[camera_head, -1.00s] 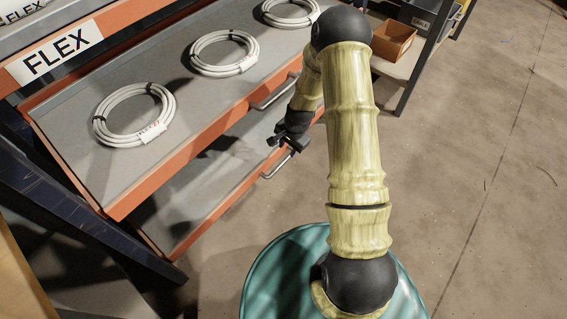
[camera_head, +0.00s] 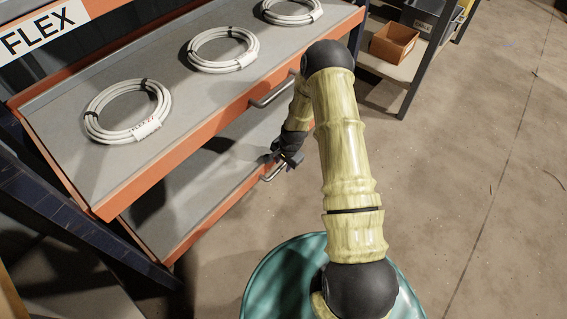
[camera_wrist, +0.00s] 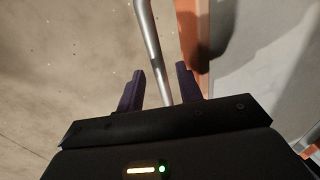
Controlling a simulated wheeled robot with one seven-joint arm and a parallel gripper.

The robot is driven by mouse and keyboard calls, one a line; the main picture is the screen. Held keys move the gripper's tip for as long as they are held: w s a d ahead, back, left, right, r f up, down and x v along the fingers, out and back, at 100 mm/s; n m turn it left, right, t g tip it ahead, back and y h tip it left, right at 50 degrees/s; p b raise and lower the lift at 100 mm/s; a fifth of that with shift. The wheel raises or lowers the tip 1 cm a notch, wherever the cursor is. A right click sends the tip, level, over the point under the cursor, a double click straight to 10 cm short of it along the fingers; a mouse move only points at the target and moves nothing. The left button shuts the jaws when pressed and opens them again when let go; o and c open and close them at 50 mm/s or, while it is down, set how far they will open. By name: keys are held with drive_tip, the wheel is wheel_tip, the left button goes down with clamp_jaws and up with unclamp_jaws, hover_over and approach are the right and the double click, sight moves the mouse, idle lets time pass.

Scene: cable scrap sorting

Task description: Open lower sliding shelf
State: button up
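The lower sliding shelf (camera_head: 193,201) has a grey surface and an orange front edge. It lies beneath the upper shelf, which hides part of it. My gripper (camera_head: 288,160) is at this handle. In the wrist view, the handle bar (camera_wrist: 151,48) runs between the two dark fingers of my gripper (camera_wrist: 160,86). The fingers are apart, with visible gaps, the wider one on the left. The shelf's orange front shows at the right.
The upper shelf (camera_head: 160,87) holds white cable coils (camera_head: 128,110) and has its own handle (camera_head: 272,95) above my gripper. A dark blue rack post (camera_head: 60,215) stands at left. An orange bin (camera_head: 394,43) sits on another rack. Floor at right is clear.

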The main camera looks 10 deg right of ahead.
clamp_jaws()
